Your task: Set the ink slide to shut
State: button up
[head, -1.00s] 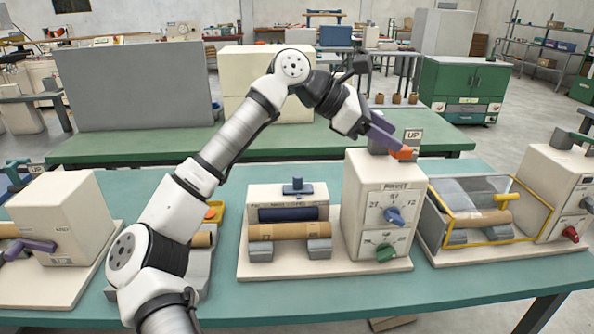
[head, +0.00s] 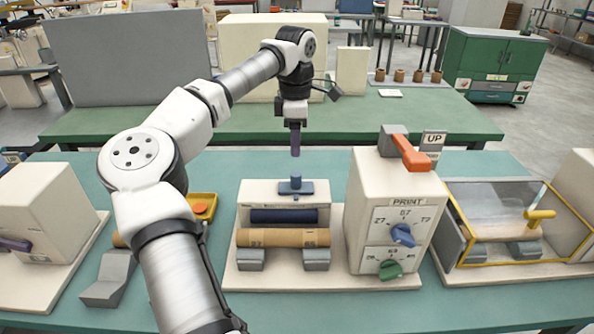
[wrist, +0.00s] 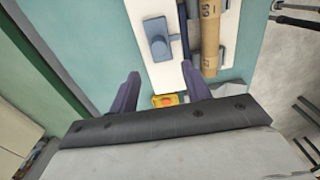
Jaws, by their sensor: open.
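The ink slide appears to be the small blue knob on a flat blue plate (head: 296,186), on top of the cream middle unit (head: 262,192), behind a dark blue roller (head: 284,215). It also shows in the wrist view (wrist: 158,42), beyond my fingertips. No marking for its shut end is legible. My gripper (head: 295,152) points down above the slide and is apart from it. In the wrist view my gripper (wrist: 160,86) has its two purple fingers spread wide with nothing between them.
To the right stands the cream control box (head: 380,205) with a blue dial (head: 403,235), a green dial (head: 390,269) and an orange lever (head: 412,153) beside an "UP" sign (head: 433,140). A clear yellow-framed guard (head: 470,235) stands farther right. A brown roll (head: 283,237) lies in front of the blue roller.

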aim_at(295, 174)
notch_tip(295, 174, down, 11)
jog(key=shift+w+r+p, duration=0.1)
jog(key=shift+r+p, duration=0.05)
jog(key=shift+p, duration=0.95)
grip_shut()
